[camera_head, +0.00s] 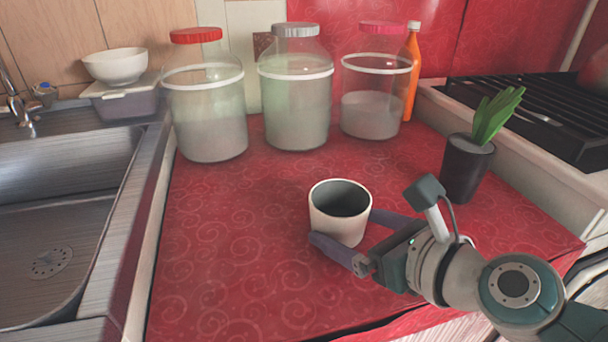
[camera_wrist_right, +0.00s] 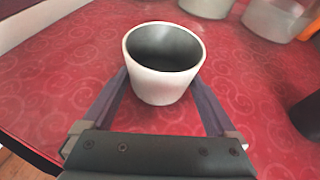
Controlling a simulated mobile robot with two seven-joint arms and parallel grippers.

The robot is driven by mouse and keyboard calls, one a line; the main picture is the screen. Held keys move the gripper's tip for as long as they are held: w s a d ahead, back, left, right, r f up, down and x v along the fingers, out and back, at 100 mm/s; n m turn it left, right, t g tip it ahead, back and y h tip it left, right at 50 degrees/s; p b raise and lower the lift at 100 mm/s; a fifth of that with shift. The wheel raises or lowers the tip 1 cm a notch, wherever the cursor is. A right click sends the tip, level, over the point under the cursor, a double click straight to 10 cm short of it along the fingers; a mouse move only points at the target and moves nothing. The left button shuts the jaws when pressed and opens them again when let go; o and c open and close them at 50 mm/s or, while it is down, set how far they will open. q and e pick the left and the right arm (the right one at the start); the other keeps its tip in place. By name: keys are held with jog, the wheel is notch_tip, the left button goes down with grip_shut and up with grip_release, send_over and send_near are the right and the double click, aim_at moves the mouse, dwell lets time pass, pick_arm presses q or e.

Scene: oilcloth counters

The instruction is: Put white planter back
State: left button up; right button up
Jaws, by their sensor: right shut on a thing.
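The white planter (camera_head: 340,222) is an empty, round pot with a dark grey inside. It is upright on or just above the red patterned cloth near the middle of the counter; I cannot tell whether it touches the cloth. My right gripper (camera_head: 345,228) comes in from the right and is shut on the planter, with one finger on each side. In the right wrist view the planter (camera_wrist_right: 162,75) sits between the two purple-grey fingers (camera_wrist_right: 162,92). My left gripper does not show.
Three large jars with red (camera_head: 207,110), grey (camera_head: 296,100) and pink (camera_head: 376,95) lids stand at the back, beside an orange bottle (camera_head: 411,75). A black pot with a green plant (camera_head: 466,168) stands right, near the stove (camera_head: 540,110). A sink (camera_head: 60,220) lies left. The front-left cloth is clear.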

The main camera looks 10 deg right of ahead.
jog(key=shift+f, duration=0.1)
jog(key=o, duration=1.1)
jog(key=shift+r, duration=0.3)
jog(key=p+v, duration=0.3)
jog(key=v, duration=0.8)
jog(key=shift+s+d, duration=0.1)
jog(key=shift+s, duration=0.15)
jog(key=s+a+n+g+y, duration=0.1)
jog(key=s+a+n+g, duration=0.6)
jog(key=n, duration=1.3)
jog(key=s+d+n+h, duration=0.1)
jog(key=s+d+n, duration=0.1)
jog(key=n, duration=0.2)
jog(key=s+d+r+n+g+h, duration=0.1)
jog(key=s+d+n+h, duration=0.1)
jog(key=n, duration=0.3)
jog(key=s+d+n+g+h, duration=0.1)
jog(key=s+d+n+h, duration=0.1)
jog(key=s+d+n, duration=0.1)
jog(key=shift+s+d+r+n, duration=0.15)
jog(key=shift+s+d+n, duration=0.15)
jog(key=shift+n, duration=0.5)
